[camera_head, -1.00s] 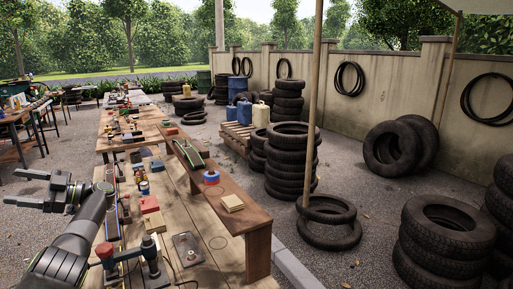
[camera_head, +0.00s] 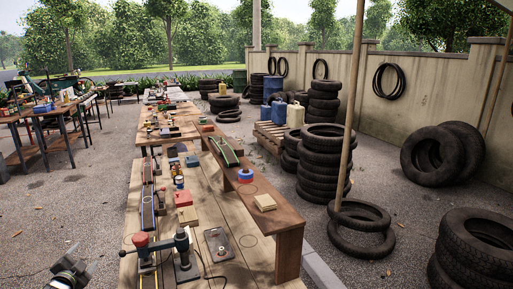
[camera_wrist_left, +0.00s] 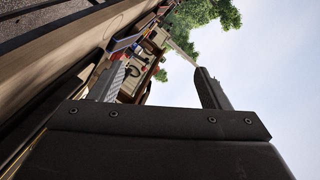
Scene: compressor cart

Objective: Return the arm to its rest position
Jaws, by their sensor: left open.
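My left arm shows only at the bottom left corner of the head view, where the dark wrist and gripper (camera_head: 72,266) are partly cut off by the frame and hang over the gravel beside the wooden bench (camera_head: 218,200). In the left wrist view, the two dark fingers of my left gripper (camera_wrist_left: 160,76) stand well apart with nothing between them. Beyond them that view shows a tilted bench edge and some sky. My right arm and gripper are not in view.
Stacked tyres (camera_head: 322,165) stand to the right. Gravel left of the bench is clear.

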